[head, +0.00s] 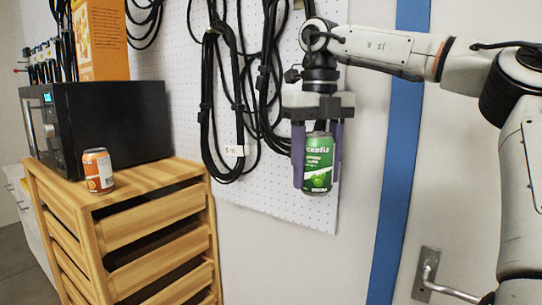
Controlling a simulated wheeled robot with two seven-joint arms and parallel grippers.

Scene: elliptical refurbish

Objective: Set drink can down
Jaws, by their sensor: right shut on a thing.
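A green drink can (319,165) hangs upright in the air at the middle right of the head view. My right gripper (318,170) points down and is shut on it, with a purple finger on either side. The can is clear of any surface, in front of the wall and to the right of the wooden drawer unit. A second can, orange and white (98,170), stands on top of the wooden drawer unit (150,183) near its left side. My left gripper is not in view.
A black microwave (110,125) stands at the back of the unit top, with an orange box (100,40) on it. Free wood lies right of the orange can. Black cables (236,90) hang on a pegboard (300,213). A door handle (430,275) is at lower right.

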